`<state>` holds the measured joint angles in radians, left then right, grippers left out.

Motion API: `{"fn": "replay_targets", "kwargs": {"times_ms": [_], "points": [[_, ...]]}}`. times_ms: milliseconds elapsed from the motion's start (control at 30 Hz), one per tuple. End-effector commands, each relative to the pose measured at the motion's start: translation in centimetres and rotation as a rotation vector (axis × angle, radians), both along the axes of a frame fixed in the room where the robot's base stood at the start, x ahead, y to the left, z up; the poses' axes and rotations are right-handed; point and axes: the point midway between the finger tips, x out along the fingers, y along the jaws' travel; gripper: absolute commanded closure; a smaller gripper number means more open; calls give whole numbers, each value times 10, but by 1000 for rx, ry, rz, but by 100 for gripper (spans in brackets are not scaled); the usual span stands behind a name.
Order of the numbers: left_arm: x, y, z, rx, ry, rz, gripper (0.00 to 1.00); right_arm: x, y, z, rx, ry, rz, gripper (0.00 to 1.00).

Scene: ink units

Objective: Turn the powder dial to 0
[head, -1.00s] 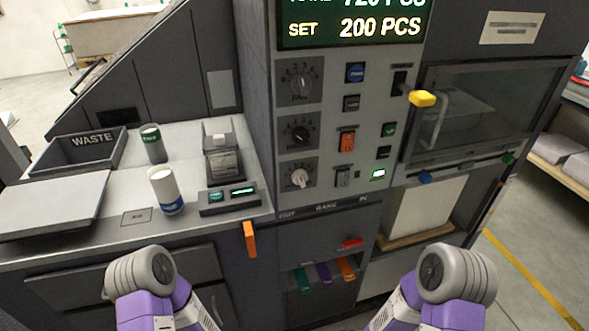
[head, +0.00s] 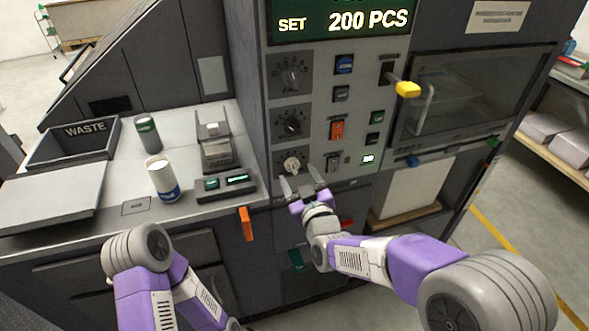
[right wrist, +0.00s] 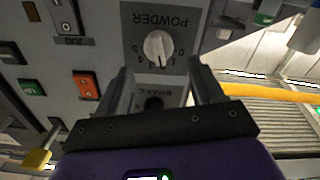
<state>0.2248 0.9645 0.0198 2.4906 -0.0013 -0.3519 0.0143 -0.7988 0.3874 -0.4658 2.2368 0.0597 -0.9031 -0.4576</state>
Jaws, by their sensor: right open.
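The powder dial (head: 292,164) is the lowest of the dials in a column on the grey panel and has a white knob. In the right wrist view the powder dial (right wrist: 157,47) appears upside down, with POWDER lettered beside it; its exact setting is hard to read. My right gripper (head: 300,184) is open and empty, just below and in front of the dial. In the right wrist view the open fingers of my right gripper (right wrist: 162,82) point toward the knob without touching it. My left arm shows at the lower left, but its gripper is out of view.
A dark-knobbed dial (head: 291,124) sits directly above. An orange switch (head: 337,129) and a grey switch (head: 333,161) are to the right. A yellow-ended lever (head: 408,89) sticks out further right. An orange tab (head: 246,223) hangs at the counter edge.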

Motion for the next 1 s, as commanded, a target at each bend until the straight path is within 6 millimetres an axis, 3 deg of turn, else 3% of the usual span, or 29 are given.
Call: {"fn": "replay_targets", "kwargs": {"times_ms": [300, 667, 1000], "points": [[0, 0, -5, 0, 0, 0, 57, 34, 11, -1, -1, 2, -1, 33], [0, 0, -5, 0, 0, 0, 57, 37, 12, -1, 0, 2, 0, 35], [0, 0, -5, 0, 0, 0, 57, 37, 12, -1, 0, 2, 0, 87]]}}
